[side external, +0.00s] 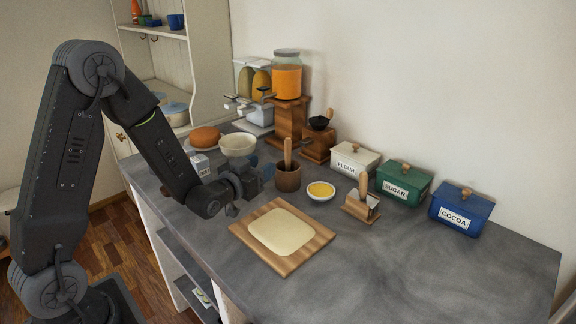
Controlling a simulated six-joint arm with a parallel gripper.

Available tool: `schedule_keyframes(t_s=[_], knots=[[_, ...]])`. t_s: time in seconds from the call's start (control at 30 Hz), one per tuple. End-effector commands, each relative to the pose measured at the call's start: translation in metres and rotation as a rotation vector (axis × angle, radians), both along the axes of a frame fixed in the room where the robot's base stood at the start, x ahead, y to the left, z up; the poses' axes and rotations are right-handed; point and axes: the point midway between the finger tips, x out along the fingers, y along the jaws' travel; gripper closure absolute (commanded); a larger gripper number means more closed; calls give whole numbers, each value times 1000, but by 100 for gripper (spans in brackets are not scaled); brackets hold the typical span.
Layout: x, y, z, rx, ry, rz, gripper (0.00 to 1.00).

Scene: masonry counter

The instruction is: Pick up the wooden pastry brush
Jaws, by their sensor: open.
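A wooden handle (288,152) stands upright in a round dark wooden cup (288,182) on the counter. It looks like the pastry brush, but its lower end is hidden in the cup, so I cannot tell for certain. A second upright wooden handle (363,186) rises from a small wooden stand (359,212) with pale, metal-looking sides, farther right. My gripper (254,184) is open and low over the counter, just left of the wooden cup. It appears apart from the cup and holds nothing that I can see.
A board with flat dough (238,231) lies in front of the cup. A small bowl of yellow liquid (321,191) stands right of it. Flour (346,170), sugar (396,191) and cocoa (453,216) boxes line the wall. A cream bowl (238,146) stands behind my gripper. The front right counter is clear.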

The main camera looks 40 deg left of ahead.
Motion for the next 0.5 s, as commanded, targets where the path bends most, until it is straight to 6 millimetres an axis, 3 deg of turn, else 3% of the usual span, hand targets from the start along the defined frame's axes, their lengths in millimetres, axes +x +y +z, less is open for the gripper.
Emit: schedule_keyframes(t_s=[0.3,0.5], knots=[[58,9,0,-1,1,-1,51],[71,11,0,-1,2,0,51]])
